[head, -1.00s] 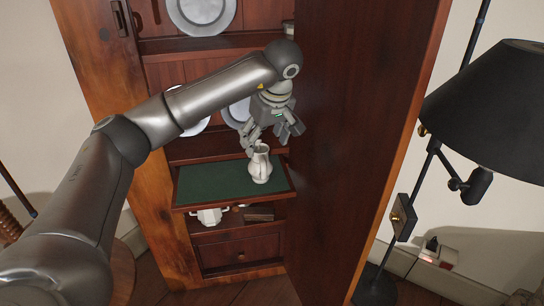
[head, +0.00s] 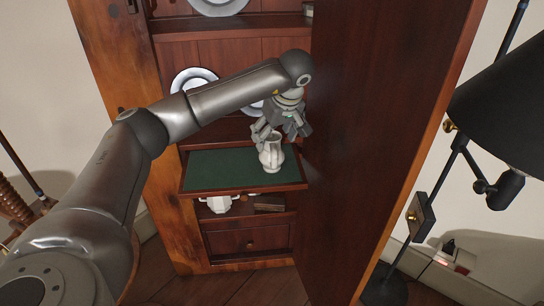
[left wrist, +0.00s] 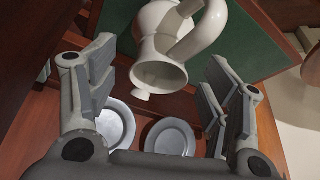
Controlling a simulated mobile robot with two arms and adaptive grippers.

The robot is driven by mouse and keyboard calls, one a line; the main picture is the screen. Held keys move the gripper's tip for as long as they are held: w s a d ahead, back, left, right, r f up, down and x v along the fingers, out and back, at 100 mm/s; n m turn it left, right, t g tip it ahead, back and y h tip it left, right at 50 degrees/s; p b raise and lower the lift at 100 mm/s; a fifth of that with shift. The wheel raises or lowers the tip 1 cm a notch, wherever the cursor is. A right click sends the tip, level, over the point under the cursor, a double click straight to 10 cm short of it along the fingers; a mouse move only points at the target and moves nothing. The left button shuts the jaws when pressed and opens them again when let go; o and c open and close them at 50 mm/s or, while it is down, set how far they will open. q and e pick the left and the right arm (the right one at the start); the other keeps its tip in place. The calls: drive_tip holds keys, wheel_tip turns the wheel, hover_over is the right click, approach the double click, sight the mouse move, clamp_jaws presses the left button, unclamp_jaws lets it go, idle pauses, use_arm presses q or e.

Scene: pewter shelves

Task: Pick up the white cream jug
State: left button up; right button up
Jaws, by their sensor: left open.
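The white cream jug (head: 271,157) stands upright on a green-lined pull-out shelf (head: 215,170) in the wooden cabinet. My left gripper (head: 280,132) is open just above and behind the jug, pointing down toward it, its fingers near the jug's rim. In the left wrist view the jug (left wrist: 160,45) appears at the top, between the two spread fingers of my left gripper (left wrist: 158,75), with its handle on the right. No grip on it shows. My right gripper is not in view.
The open cabinet door (head: 385,140) stands close on the right of my left gripper. A white vessel (head: 218,204) sits on the shelf below. Pewter plates (head: 193,80) stand behind. A black lamp (head: 510,105) is at the far right. The green shelf's left part is clear.

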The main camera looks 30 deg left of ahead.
use_arm(q)
drive_tip(key=x, duration=0.2)
drive_tip(key=shift+a+f, duration=0.1)
drive_tip(key=shift+f, duration=0.2)
clamp_jaws()
